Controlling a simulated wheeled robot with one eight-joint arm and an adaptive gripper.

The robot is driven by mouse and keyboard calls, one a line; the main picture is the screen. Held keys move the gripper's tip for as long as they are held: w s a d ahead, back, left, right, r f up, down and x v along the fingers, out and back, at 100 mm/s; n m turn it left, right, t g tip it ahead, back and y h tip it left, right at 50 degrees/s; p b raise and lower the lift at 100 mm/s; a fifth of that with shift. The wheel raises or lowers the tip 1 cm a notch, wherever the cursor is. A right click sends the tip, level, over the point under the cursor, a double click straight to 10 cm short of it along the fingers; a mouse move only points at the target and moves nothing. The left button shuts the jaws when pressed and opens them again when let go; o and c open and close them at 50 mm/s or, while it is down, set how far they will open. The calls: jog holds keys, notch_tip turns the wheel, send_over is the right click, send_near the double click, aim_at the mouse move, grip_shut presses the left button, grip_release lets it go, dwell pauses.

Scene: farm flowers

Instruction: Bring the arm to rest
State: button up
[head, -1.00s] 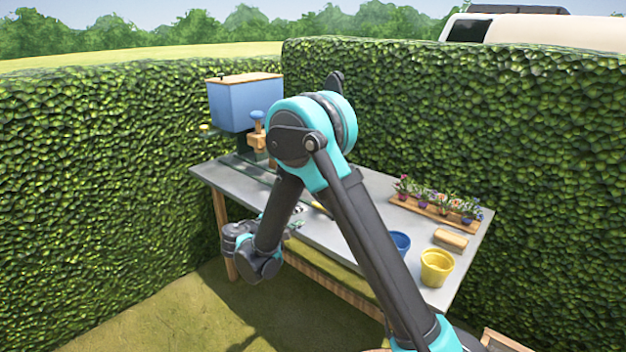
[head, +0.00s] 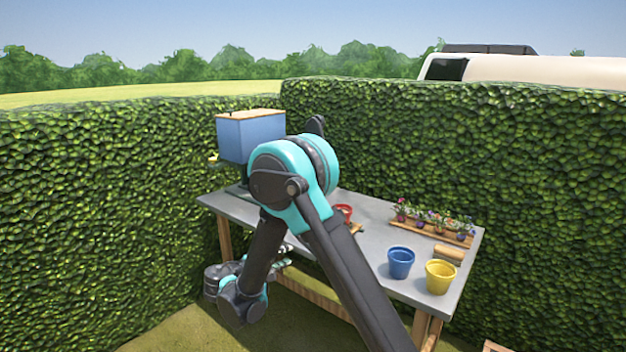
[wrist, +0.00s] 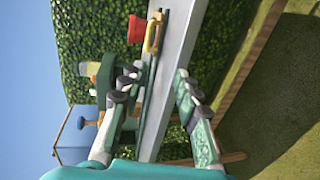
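My arm is folded at the elbow in front of the table (head: 375,218) in the head view, with its forearm hanging down on the left. My gripper (wrist: 155,92) shows in the wrist view with two teal and grey fingers spread apart. Nothing is between the fingertips. In the head view the gripper (head: 280,262) is small and partly hidden, near the table's front edge.
A red pot (head: 344,211), a blue pot (head: 401,262) and a yellow pot (head: 440,276) stand on the table. Potted flowers (head: 436,220) line a wooden tray behind. A blue box (head: 250,138) stands at the far left. Hedges enclose the back and left.

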jog(key=s+d+m+g+y, duration=0.1)
jog(key=s+d+m+g, duration=0.15)
jog(key=d, duration=0.75)
jog(key=s+d+m+g+y, duration=0.1)
jog(key=s+d+g+y, duration=0.2)
jog(key=d, duration=0.8)
jog(key=s+d+f+m+g+y, duration=0.1)
jog(key=s+d+f+m+y, duration=0.1)
jog(key=s, duration=0.8)
jog(key=s+d+f+m+g+y, duration=0.1)
jog(key=s+d+f+m+y, duration=0.2)
jog(key=s, duration=0.6)
jog(key=shift+s+d+m+y, duration=0.35)
jog(key=shift+d+m, duration=0.5)
jog(key=shift+d, duration=0.3)
